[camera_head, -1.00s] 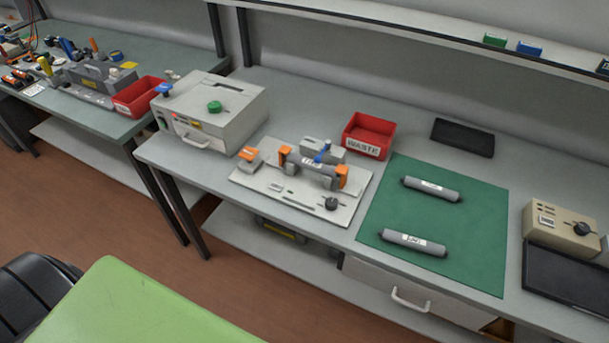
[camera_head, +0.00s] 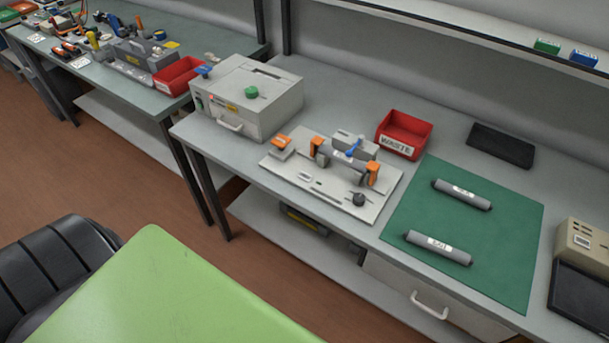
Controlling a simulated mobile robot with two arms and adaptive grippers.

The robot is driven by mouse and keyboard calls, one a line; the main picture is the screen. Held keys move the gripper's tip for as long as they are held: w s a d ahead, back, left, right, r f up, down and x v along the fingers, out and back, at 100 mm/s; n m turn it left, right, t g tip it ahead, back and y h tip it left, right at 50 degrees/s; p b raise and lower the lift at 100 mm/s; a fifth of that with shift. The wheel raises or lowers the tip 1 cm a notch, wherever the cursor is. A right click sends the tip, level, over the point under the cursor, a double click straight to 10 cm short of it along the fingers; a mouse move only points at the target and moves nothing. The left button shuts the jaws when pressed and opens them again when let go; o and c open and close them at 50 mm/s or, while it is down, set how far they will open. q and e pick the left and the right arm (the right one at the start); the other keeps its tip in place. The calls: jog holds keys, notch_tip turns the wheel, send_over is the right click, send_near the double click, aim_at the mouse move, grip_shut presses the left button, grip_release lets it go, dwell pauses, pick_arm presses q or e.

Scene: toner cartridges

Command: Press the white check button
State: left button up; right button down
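I cannot make out a white check button for certain. A small whitish part (camera_head: 305,177) sits on the plate's front left, too small to identify. A light grey box (camera_head: 275,112) stands left of the plate, with a green knob (camera_head: 251,92) on top and a small red spot on its front. Neither of my grippers is in view.
A red WASTE bin (camera_head: 404,133) and a black tray (camera_head: 501,145) stand behind. Two grey cartridges (camera_head: 462,194) lie on a green mat (camera_head: 480,236). A beige box (camera_head: 580,246) is at right. A green tabletop (camera_head: 170,290) and black chair (camera_head: 60,262) fill the lower left.

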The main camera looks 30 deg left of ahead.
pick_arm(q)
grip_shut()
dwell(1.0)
